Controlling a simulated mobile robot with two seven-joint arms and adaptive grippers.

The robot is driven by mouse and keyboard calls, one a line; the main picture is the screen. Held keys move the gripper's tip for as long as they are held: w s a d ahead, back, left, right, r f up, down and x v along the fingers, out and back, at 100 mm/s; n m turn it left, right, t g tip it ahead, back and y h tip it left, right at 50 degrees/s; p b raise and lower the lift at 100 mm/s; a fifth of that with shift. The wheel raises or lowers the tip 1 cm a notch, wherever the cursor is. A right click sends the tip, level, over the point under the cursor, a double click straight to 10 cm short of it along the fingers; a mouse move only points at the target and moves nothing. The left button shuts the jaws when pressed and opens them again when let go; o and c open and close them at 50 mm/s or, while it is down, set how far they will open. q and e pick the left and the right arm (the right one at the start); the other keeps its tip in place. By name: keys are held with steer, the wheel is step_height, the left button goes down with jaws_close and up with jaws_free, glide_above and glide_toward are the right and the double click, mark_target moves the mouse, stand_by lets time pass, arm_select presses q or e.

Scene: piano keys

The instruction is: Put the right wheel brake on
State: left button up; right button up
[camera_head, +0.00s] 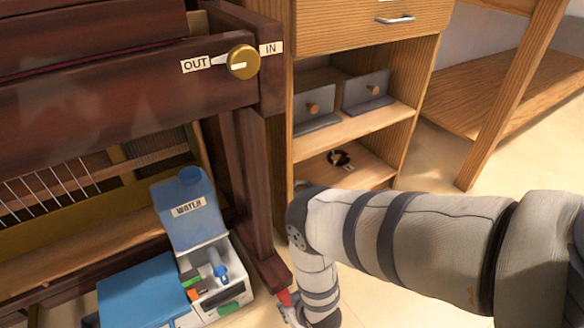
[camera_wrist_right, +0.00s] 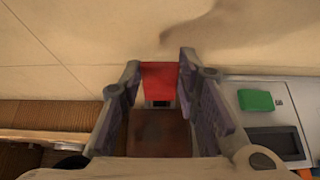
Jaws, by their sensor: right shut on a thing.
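The right wheel brake is a small red tab (camera_head: 283,297) at the foot of the piano's right leg (camera_head: 264,262), low near the floor. In the right wrist view the red tab (camera_wrist_right: 160,80) sits between my two fingers, with the brown wooden leg below it. My right gripper (camera_wrist_right: 163,92) is shut on the tab. In the head view my right gripper (camera_head: 290,311) is small and partly hidden behind my forearm, which reaches down beside the leg. The wheel itself cannot be made out. My left gripper does not show.
A blue and white machine (camera_head: 217,283) with a water jug (camera_head: 188,212) stands close left of the leg. A wooden shelf unit (camera_head: 362,131) with grey drawers stands behind my arm. An OUT/IN knob (camera_head: 243,62) is on the piano. Bare floor (camera_head: 385,297) lies below my arm.

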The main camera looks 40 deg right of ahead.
steer(key=shift+f+t, duration=0.2)
steer(key=shift+t, duration=0.2)
steer(key=o, duration=1.2)
steer(key=shift+c, duration=0.2)
steer(key=v, duration=1.2)
steer(key=shift+a, duration=0.1)
